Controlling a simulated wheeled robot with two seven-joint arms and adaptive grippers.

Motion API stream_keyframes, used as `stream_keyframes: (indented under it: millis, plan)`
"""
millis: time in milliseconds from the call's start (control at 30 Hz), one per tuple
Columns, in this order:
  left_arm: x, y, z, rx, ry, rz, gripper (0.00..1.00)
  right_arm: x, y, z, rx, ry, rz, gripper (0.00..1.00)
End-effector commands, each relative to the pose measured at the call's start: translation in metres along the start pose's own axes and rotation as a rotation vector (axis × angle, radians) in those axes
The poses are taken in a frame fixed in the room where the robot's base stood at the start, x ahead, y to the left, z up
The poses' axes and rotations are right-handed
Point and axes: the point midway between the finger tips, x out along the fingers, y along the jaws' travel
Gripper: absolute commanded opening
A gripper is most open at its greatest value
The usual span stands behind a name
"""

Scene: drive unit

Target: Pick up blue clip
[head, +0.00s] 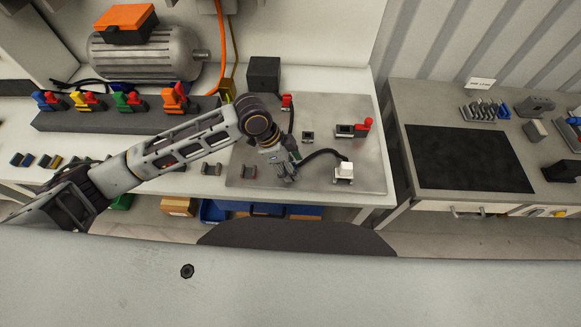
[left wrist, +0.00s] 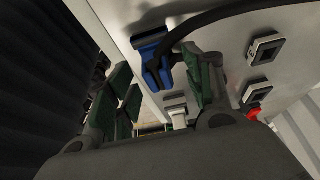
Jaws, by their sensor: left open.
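In the left wrist view a blue clip (left wrist: 152,66) with a black cable sits on the pale panel, beyond my fingertips and closer to the right-hand finger. My left gripper (left wrist: 162,88) is open, its green-padded fingers spread to either side of the clip's line. I cannot tell whether the clip touches a finger. In the head view my left gripper (head: 284,170) points down over the grey plate, hiding the clip there. My right gripper is not in view.
A dark rack (head: 120,118) with coloured clips stands left, below a motor (head: 145,55). A side table (head: 470,160) stands right.

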Motion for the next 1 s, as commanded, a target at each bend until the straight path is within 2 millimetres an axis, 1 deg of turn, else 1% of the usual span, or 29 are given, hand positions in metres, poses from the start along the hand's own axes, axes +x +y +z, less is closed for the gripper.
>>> stream_keyframes:
  millis: [167,567,667,933,1000]
  plan:
    - [0.0076,-0.0002,0.0002,0.000,0.000,-0.002,0.52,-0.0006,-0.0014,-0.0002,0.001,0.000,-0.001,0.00]
    - [0.0077,0.0000,0.0003,0.000,0.000,-0.001,0.52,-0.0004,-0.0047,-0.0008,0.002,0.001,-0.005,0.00]
    - [0.0076,0.0000,0.0003,0.000,0.000,-0.001,0.41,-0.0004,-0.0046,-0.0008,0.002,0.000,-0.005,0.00]
    - [0.0076,0.0000,0.0004,0.000,0.000,-0.001,0.07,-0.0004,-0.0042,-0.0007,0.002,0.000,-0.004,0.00]
    - [0.0075,0.0000,0.0003,0.000,0.000,-0.001,0.06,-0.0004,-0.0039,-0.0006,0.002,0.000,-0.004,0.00]
